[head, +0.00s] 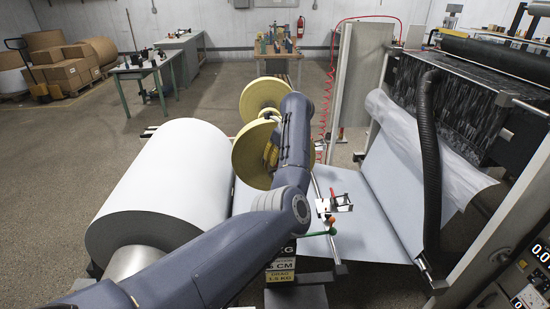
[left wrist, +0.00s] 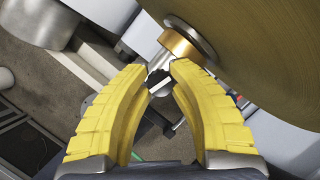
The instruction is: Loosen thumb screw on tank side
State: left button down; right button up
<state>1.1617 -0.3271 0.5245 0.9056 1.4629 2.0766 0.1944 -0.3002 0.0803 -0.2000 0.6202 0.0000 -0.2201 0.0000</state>
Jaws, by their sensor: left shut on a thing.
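My left arm reaches across the head view, and its yellow gripper (head: 272,152) is at the front yellow disc (head: 250,150), partly hidden by the arm. In the left wrist view the two yellow fingers (left wrist: 158,72) are closed in on a small dark knob with a pale stripe, which looks like the thumb screw (left wrist: 158,82). The knob sits just below a brass collar (left wrist: 180,46) on a shaft by the large disc (left wrist: 255,45). I cannot make out the tank for certain. My right gripper is not in view.
A large white paper roll (head: 165,185) stands left of the arm. A pale sheet (head: 375,215) runs right toward the machine, with a black hose (head: 428,160) in front. A small fixture (head: 335,204) stands right of the arm. Open floor lies beyond the roll.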

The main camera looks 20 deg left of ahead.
pick_arm(q)
jog(key=shift+a, duration=0.1)
jog(key=c, duration=1.1)
grip_release()
jog(key=v, duration=1.2)
